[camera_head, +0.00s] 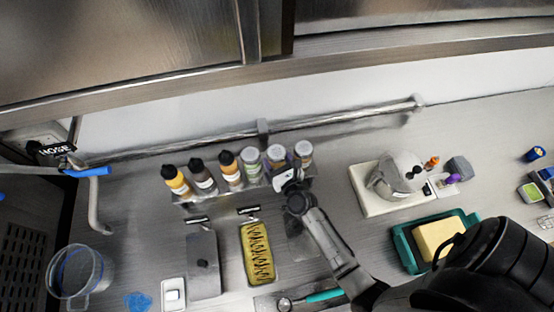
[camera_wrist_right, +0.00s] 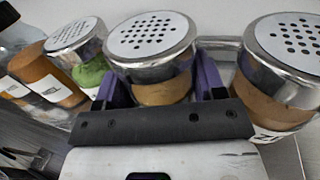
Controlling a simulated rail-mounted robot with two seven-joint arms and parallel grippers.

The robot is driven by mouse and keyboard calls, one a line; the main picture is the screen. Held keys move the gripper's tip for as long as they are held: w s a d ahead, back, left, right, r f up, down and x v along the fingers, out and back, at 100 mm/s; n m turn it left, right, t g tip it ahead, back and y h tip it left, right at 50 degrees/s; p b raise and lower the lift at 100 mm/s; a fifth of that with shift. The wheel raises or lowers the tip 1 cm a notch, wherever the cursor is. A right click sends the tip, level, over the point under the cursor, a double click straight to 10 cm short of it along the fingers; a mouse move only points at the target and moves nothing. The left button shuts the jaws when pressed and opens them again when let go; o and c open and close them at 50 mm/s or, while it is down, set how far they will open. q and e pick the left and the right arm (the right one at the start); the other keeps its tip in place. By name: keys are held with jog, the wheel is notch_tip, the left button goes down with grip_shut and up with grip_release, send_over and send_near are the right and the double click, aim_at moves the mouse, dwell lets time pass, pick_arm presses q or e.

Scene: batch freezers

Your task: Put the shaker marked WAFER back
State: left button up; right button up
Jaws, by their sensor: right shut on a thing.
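My right gripper (camera_head: 285,178) is at the row of bottles by the back wall. In the right wrist view its purple fingers (camera_wrist_right: 165,85) are shut around the middle shaker (camera_wrist_right: 152,45), which has a perforated metal lid and tan contents. This shaker also shows in the head view (camera_head: 276,155), upright in the row. Its label is hidden by the gripper, so I cannot read WAFER. A shaker with green contents (camera_head: 251,160) stands to its left and another with brown contents (camera_head: 303,152) to its right. My left gripper is not in view.
Several squeeze bottles (camera_head: 203,177) continue the row to the left. In front lie a yellow loaf-like pan (camera_head: 258,255) and a grey lidded pan (camera_head: 203,262). A scale-like machine (camera_head: 394,180) and teal tray (camera_head: 403,243) stand right. A wall rail (camera_head: 340,118) runs behind.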

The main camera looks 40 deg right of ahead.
jog(key=shift+f, duration=0.1)
jog(key=o, duration=0.7)
jog(key=shift+c, duration=0.2)
